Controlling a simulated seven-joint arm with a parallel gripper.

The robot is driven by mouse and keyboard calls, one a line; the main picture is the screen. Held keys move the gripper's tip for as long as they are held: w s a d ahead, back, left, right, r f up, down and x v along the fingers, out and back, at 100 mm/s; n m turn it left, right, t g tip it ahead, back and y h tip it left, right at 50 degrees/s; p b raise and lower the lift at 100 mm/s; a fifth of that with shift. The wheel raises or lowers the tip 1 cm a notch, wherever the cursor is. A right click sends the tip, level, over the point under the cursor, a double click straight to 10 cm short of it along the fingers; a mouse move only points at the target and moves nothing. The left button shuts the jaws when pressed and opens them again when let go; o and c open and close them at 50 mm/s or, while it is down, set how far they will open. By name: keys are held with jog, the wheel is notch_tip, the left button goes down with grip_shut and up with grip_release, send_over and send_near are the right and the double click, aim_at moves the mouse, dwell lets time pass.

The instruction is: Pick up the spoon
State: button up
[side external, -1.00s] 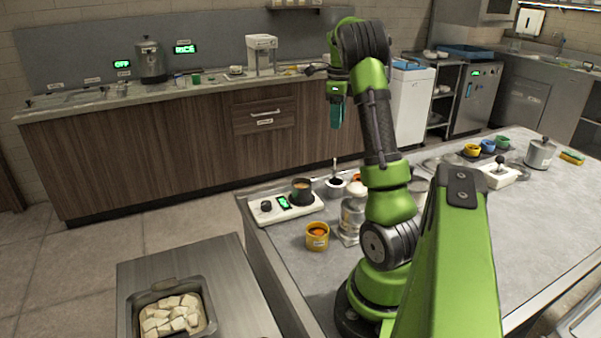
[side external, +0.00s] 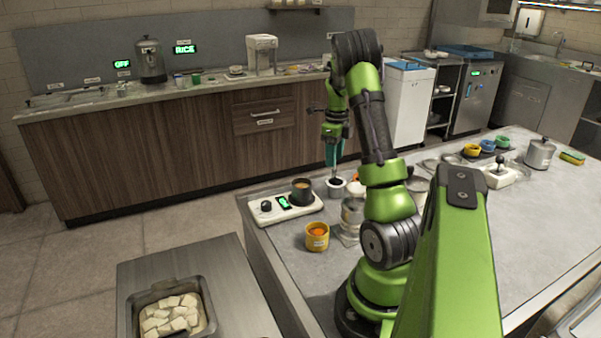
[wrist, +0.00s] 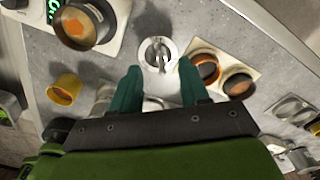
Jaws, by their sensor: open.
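The spoon (wrist: 158,52) stands in a small white pot (wrist: 146,58), and its handle points up toward the camera in the wrist view. In the side external view the white pot (side external: 336,187) sits on the counter, with the spoon's handle (side external: 333,166) rising from it and partly covered by my gripper. My gripper (side external: 331,160) points down just above the pot. In the wrist view my gripper's teal fingers (wrist: 158,78) are apart, with the pot and spoon ahead of the gap between them. Whether the fingers flank the handle, I cannot tell.
A dark pot (side external: 302,190) stands on a white heater (side external: 286,207) left of the spoon. A yellow cup (side external: 317,237) is nearer the camera. In the wrist view, two sauce cups (wrist: 238,84) in a pale holder lie close to the right finger.

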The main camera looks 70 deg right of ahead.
aim_at(335, 169)
jog(key=f, duration=0.4)
jog(key=shift+s+f, duration=0.2)
jog(key=shift+f, duration=0.1)
grip_shut()
